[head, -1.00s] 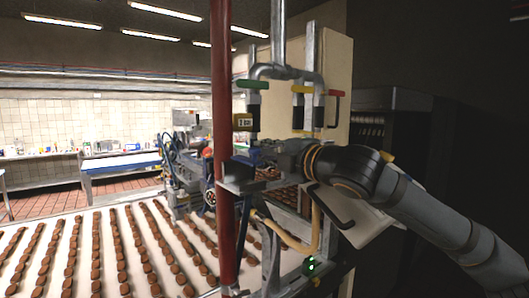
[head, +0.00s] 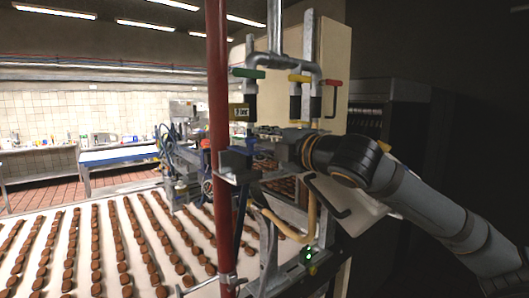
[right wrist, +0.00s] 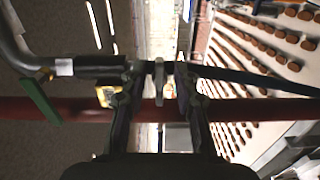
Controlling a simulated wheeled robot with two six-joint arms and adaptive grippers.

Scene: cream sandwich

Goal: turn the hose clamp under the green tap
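The green tap (head: 248,73) sits on the pipework in the head view, with a dark hose (head: 250,103) below it. The green handle also shows at the left of the right wrist view (right wrist: 40,101). My right gripper (head: 262,134) is just below this tap in the head view. In the right wrist view its two fingers (right wrist: 160,100) are apart. A narrow metal piece that looks like the hose clamp (right wrist: 158,82) shows between them, on the line of the hose. I cannot tell whether the fingers touch it. My left gripper is not in view.
A red pole (head: 219,150) stands close left of my right gripper, with a sign (head: 239,112) beside it. Yellow (head: 299,78) and red (head: 333,84) taps are to the right. A conveyor (head: 85,240) with rows of brown pieces lies left and below.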

